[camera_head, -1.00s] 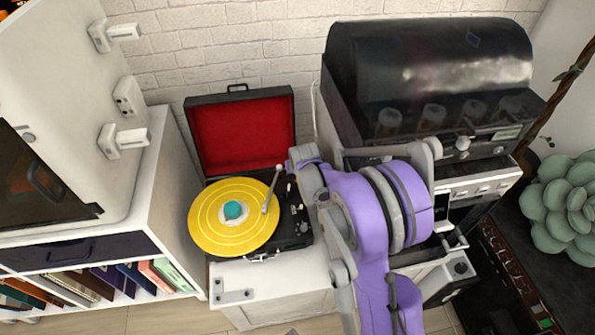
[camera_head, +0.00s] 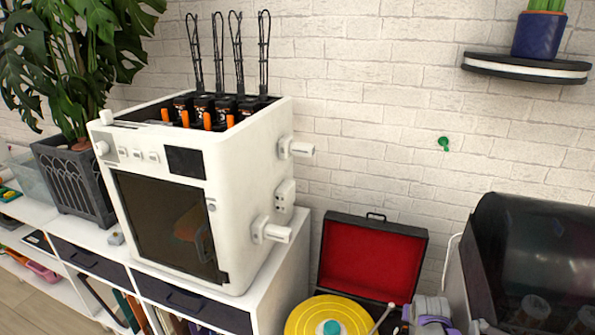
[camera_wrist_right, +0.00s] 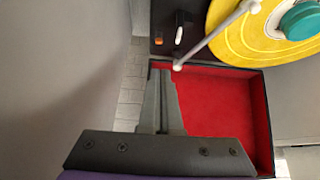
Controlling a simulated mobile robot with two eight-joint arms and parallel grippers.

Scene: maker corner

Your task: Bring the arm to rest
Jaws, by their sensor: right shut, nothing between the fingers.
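My right arm (camera_head: 428,315) shows only as a purple and grey piece at the bottom edge of the head view, beside the record player. In the right wrist view my right gripper (camera_wrist_right: 162,78) has its two dark fingers together, with nothing between them. Behind the fingers is the open red-lined lid (camera_wrist_right: 222,110) of the record player. The tonearm (camera_wrist_right: 215,38) and yellow record (camera_wrist_right: 252,45) lie above it in that view. I cannot tell how far the fingers are from the player. My left gripper is not in view.
A white 3D printer (camera_head: 200,195) stands on a white cabinet (camera_head: 285,270) left of the record player lid (camera_head: 370,258). A dark-hooded machine (camera_head: 535,260) is at the right. A wall shelf (camera_head: 525,68) holds a blue pot. A leafy plant (camera_head: 75,60) stands far left.

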